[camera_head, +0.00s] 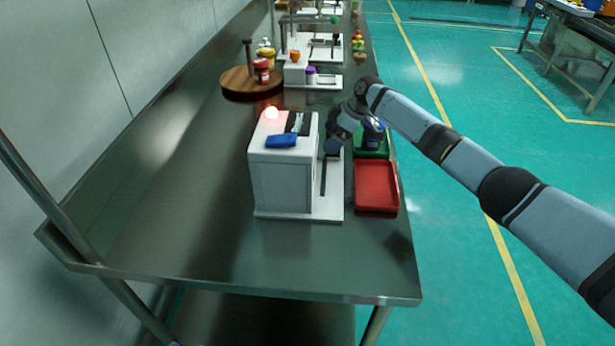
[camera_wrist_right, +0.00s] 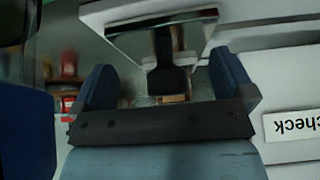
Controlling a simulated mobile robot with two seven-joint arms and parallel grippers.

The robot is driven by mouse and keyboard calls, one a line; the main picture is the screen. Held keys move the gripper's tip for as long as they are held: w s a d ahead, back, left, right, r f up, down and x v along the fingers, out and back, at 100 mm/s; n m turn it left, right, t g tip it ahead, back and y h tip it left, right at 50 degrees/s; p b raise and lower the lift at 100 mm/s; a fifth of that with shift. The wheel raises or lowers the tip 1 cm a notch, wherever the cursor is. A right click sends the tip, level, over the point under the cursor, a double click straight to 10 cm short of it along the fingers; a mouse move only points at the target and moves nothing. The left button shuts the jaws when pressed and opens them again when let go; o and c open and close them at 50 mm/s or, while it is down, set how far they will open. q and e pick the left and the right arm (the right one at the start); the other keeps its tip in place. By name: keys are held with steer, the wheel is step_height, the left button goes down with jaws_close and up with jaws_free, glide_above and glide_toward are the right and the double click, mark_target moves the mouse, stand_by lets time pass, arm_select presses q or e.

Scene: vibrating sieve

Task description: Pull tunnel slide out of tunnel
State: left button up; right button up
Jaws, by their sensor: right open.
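The tunnel (camera_head: 283,182) is a white box on the steel bench, with a blue object and dark parts on top. My right gripper (camera_head: 334,146) is at the box's right side, above the white base. In the right wrist view, my open gripper (camera_wrist_right: 166,82) has its two blue fingers on either side of a dark upright handle (camera_wrist_right: 167,80). The handle joins a grey plate at a white-framed opening, which looks like the tunnel slide (camera_wrist_right: 145,42). Gaps show between handle and fingers. In the head view the arm hides most of the slide. My left gripper is not in view.
A red tray (camera_head: 376,187) and a green tray (camera_head: 371,146) stand right of the box near the bench edge. A round wooden stand (camera_head: 251,83) with jars is behind. A "check" label (camera_wrist_right: 291,124) shows upside down at right. The bench (camera_head: 180,205) is clear at left.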

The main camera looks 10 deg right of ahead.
steer(key=shift+d+r+p, duration=0.1)
steer(key=shift+r+p, duration=0.2)
arm_select(q)
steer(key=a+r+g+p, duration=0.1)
steer(key=p, duration=0.5)
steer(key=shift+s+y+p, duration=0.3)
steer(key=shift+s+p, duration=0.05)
steer(key=shift+p, duration=0.05)
arm_select(e)
steer(key=v, duration=0.8)
steer(key=shift+r, duration=0.15)
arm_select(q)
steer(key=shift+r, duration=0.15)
arm_select(e)
steer(key=shift+d, duration=0.1)
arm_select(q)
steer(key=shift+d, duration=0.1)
